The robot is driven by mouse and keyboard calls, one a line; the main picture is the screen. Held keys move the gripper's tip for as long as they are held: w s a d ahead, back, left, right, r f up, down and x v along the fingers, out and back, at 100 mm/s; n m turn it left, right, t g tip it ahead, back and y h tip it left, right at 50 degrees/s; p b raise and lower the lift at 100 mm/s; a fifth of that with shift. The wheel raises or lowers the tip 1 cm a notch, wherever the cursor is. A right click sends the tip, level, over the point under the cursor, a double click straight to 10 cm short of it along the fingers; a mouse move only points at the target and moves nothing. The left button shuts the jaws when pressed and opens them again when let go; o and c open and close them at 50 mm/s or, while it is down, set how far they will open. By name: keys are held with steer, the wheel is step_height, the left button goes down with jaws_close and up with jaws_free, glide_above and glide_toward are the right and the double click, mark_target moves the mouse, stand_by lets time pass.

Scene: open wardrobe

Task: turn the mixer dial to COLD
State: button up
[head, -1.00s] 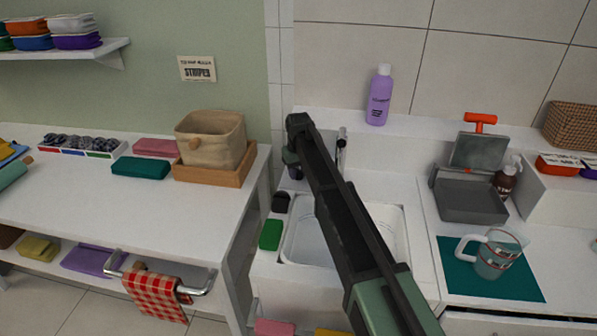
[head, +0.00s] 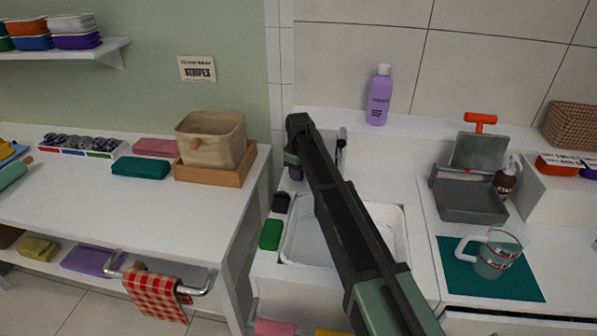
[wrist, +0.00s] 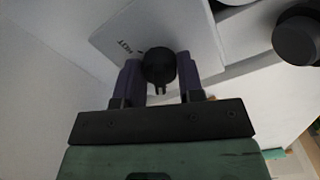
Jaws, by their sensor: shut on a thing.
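The mixer dial (wrist: 159,66) is a round black knob in the wrist view, in front of a pale plate (wrist: 118,32) marked HOT. My gripper (wrist: 157,80) is shut on the dial, with one purple finger on each side of it. A short dark mark shows on the plate beside the dial. No COLD marking can be seen. In the head view my gripper (head: 294,170) is partly visible behind the sink, and my arm hides the dial. The tap (head: 341,145) stands just right of my arm.
The white sink basin (head: 297,245) lies beneath my arm. A purple bottle (head: 379,96) stands on the ledge behind. A green sponge (head: 270,235) lies left of the basin. A grey dustpan-like tray (head: 468,200) and a measuring jug (head: 492,254) are on the right. Another dark round part (wrist: 297,40) shows near the gripper.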

stand_by(0.3)
steer(key=o, duration=0.9)
step_height(320, 180, up, 11)
steer(key=p, duration=1.1)
steer(key=shift+f, duration=0.1)
